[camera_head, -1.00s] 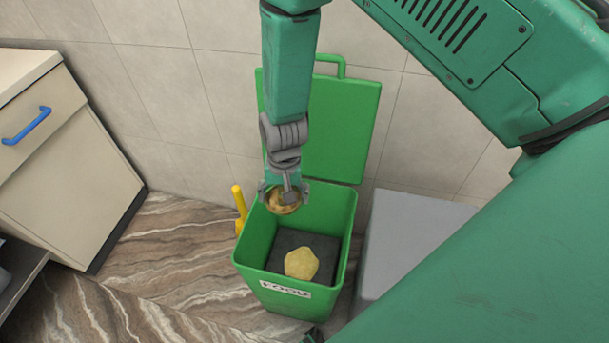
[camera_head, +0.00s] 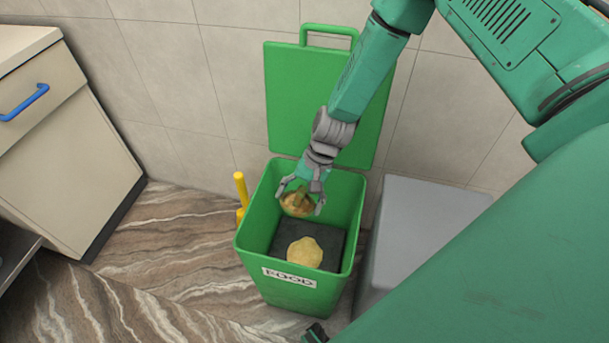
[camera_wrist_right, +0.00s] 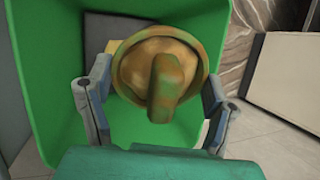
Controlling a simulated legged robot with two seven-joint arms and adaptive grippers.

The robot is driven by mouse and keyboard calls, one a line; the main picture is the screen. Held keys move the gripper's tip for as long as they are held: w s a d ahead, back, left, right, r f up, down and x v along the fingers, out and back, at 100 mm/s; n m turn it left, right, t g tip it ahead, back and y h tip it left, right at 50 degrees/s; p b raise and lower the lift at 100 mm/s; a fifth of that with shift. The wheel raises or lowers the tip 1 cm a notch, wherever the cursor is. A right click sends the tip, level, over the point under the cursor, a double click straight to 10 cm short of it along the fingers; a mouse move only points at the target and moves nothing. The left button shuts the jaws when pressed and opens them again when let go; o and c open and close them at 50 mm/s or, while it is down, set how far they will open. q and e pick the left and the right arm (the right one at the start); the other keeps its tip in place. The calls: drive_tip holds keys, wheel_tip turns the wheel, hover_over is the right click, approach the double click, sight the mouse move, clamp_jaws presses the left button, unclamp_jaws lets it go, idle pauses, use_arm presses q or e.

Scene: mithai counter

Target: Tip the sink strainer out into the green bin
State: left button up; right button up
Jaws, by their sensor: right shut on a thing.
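The green bin (camera_head: 257,236) stands open on the floor with its lid (camera_head: 283,100) raised behind it and a FOOD label in front. My right gripper (camera_head: 300,200) is inside the bin's mouth, near the back, with its fingers around the strainer (camera_head: 297,203). In the right wrist view, the strainer (camera_wrist_right: 135,72) is round, mottled brown and green, with a stub toward the camera, between the fingers of my right gripper (camera_wrist_right: 158,90). The strainer's far side is hidden. A pale yellow lump (camera_head: 305,252) lies on the dark bin floor. My left gripper is not in view.
A grey box (camera_head: 425,225) stands close to the bin's right side. A yellow object (camera_head: 240,190) stands at its left. A cream cabinet (camera_head: 60,165) with a blue handle is at the far left. The tiled wall is behind; marbled floor (camera_head: 170,250) lies clear between cabinet and bin.

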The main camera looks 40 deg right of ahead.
sight(297, 208)
drive_tip(key=shift+a+f+y+b, duration=0.45)
drive_tip(key=shift+a+y+b, duration=0.05)
drive_tip(key=shift+b, duration=0.45)
drive_tip(key=d+y+b, duration=0.1)
drive_tip(key=b, duration=0.1)
drive_tip(key=d+f+y+b, duration=0.1)
drive_tip(key=y+b, duration=0.1)
drive_tip(key=b, duration=0.1)
drive_tip(key=shift+f+g, duration=0.2)
drive_tip(key=shift+g, duration=0.1)
drive_tip(key=a+y+b, duration=0.2)
drive_tip(key=b, duration=0.3)
drive_tip(key=shift+a+f+g, duration=0.1)
drive_tip(key=shift+g, duration=0.2)
drive_tip(key=y+b, duration=0.1)
drive_tip(key=d+y+b, duration=0.1)
drive_tip(key=b, duration=0.1)
drive_tip(key=shift+f, duration=0.35)
drive_tip(key=shift+c, duration=0.2)
drive_tip(key=shift+a+r+y+b, duration=0.2)
drive_tip(key=shift+a+y+b, duration=0.35)
drive_tip(key=shift+b, duration=0.4)
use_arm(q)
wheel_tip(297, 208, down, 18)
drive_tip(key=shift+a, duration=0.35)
use_arm(e)
drive_tip(key=shift+d, duration=0.1)
